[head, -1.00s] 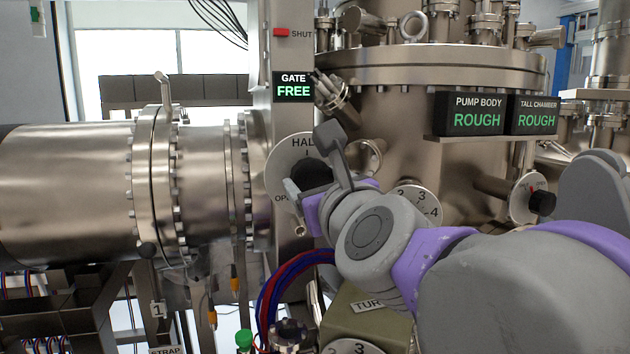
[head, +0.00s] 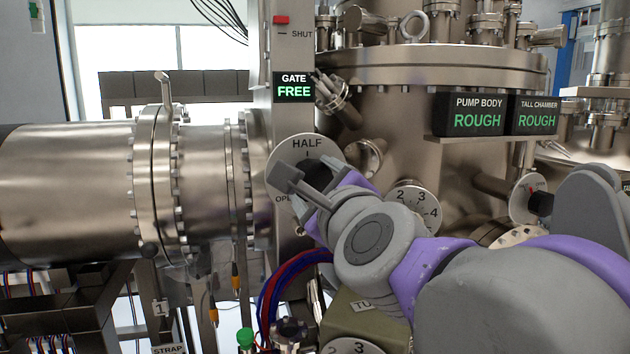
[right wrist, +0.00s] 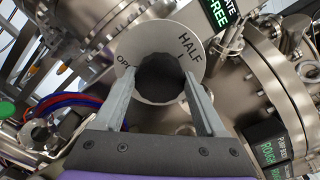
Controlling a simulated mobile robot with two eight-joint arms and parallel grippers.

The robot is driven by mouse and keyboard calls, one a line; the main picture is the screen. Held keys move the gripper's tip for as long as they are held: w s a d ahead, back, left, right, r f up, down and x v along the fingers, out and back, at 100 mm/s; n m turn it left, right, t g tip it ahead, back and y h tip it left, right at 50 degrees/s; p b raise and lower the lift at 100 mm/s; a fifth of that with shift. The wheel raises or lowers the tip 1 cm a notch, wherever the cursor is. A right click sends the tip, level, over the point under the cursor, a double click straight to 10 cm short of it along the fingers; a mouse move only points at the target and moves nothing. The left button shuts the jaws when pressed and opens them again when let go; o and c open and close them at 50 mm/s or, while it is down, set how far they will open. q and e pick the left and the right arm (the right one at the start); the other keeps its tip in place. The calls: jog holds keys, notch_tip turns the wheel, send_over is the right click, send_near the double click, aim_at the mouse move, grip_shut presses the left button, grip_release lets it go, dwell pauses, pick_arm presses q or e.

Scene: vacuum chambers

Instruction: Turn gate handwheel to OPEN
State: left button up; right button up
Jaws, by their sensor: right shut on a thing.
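The gate handwheel is a dark round knob (right wrist: 160,80) in front of a pale round dial plate (right wrist: 183,28) marked HALF and OPEN. In the head view the plate (head: 306,144) shows behind my right gripper (head: 312,186), and the knob (head: 315,172) is mostly hidden. In the right wrist view my right gripper (right wrist: 160,98) is shut on the knob, one finger on each side. The wrist is rolled, its grey block pointing left in the head view. A red indicator (head: 281,20) sits above the SHUT mark. My left gripper is not in view.
The gate display (head: 293,87) reads FREE. Displays for pump body (head: 479,113) and tall chamber (head: 533,114) read ROUGH. A numbered dial (head: 418,203) is close beside my right wrist. Red and blue hoses (head: 275,285) run below. A large steel pipe (head: 65,190) lies left.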

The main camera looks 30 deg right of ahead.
jog(key=n, duration=0.5)
jog(key=shift+f+n+b, duration=0.1)
jog(key=shift+n+b, duration=0.2)
jog(key=n+b, duration=0.1)
jog(key=n, duration=0.5)
jog(key=shift+f, duration=0.1)
jog(key=n+b, duration=0.1)
jog(key=n, duration=0.4)
jog(key=shift+n, duration=0.3)
jog(key=n+b, duration=0.1)
jog(key=n, duration=0.5)
jog(key=shift+f+b, duration=0.1)
jog(key=shift+b, duration=0.3)
jog(key=n+b, duration=0.1)
jog(key=n, duration=0.5)
jog(key=shift+d+n, duration=0.1)
jog(key=shift+n, duration=0.3)
jog(key=n+b, duration=0.2)
jog(key=n, duration=0.9)
jog(key=shift+n, duration=0.4)
jog(key=n, duration=0.4)
jog(key=shift+r+n, duration=0.2)
jog(key=shift+n, duration=0.2)
